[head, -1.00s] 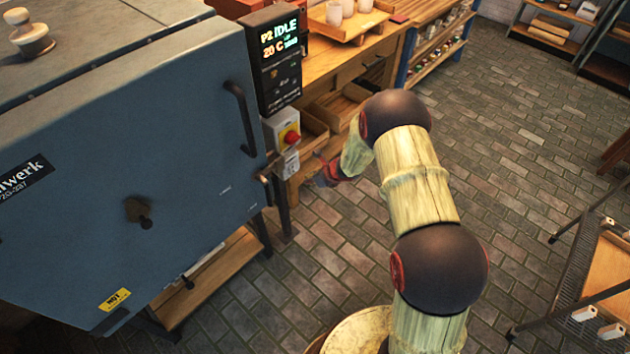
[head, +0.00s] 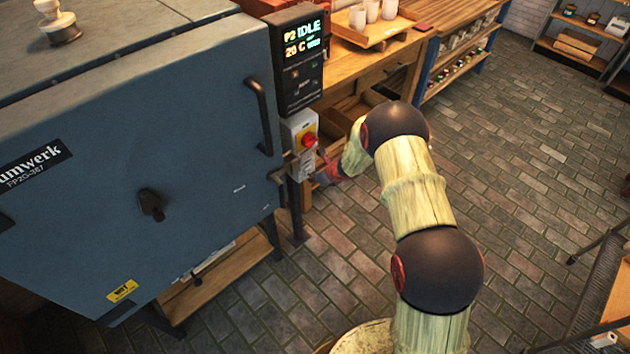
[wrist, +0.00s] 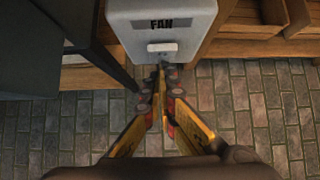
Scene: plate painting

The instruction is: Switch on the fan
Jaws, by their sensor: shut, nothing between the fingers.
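The fan switch box (wrist: 190,28) is pale grey, with a dark FAN label (wrist: 162,25) and a small white switch lever (wrist: 162,47) below it. In the head view the switch box (head: 303,168) is small, below the red button on the kiln's side post. My gripper (wrist: 161,72) is shut and empty, its tips just below the lever in the wrist picture. Whether they touch the box or lever cannot be told. In the head view my gripper (head: 322,177) is beside the box, partly hidden and blurred. The lever's on or off position is unclear.
The blue kiln (head: 95,190) fills the left. Its display (head: 300,55) reads IDLE, 20 C. A red button (head: 309,140) sits above the switch box. A wooden bench (head: 360,65) with cups on a tray stands behind. The brick floor (head: 530,160) to the right is open.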

